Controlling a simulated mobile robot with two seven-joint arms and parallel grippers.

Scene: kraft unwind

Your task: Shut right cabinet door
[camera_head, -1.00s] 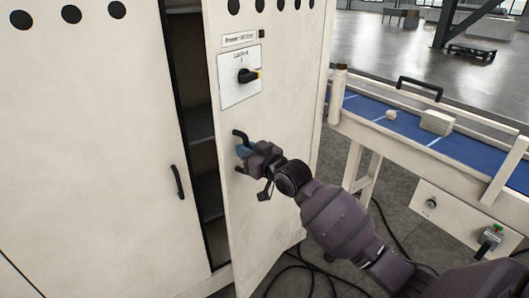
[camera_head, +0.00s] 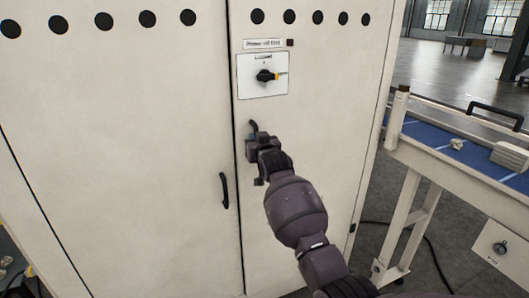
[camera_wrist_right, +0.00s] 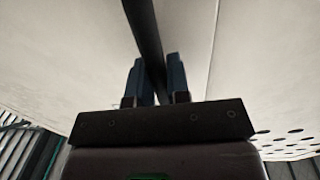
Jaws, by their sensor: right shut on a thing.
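The right cabinet door (camera_head: 310,160) is white, with a row of black holes on top and a switch panel (camera_head: 263,76). It looks flush with the left door (camera_head: 130,150), with only a thin dark seam between them. My right gripper (camera_head: 254,140) is at the right door's black handle (camera_head: 253,127), near the seam. In the right wrist view its two fingers (camera_wrist_right: 157,80) sit either side of the dark handle bar (camera_wrist_right: 143,28), shut on it. The handle's lower part is hidden by the gripper. My left gripper is not in view.
The left door has its own black handle (camera_head: 224,190), just left of the seam. A conveyor with a blue belt (camera_head: 430,143) and white frame stands to the right. Dark cables (camera_head: 425,240) lie on the grey floor between cabinet and conveyor.

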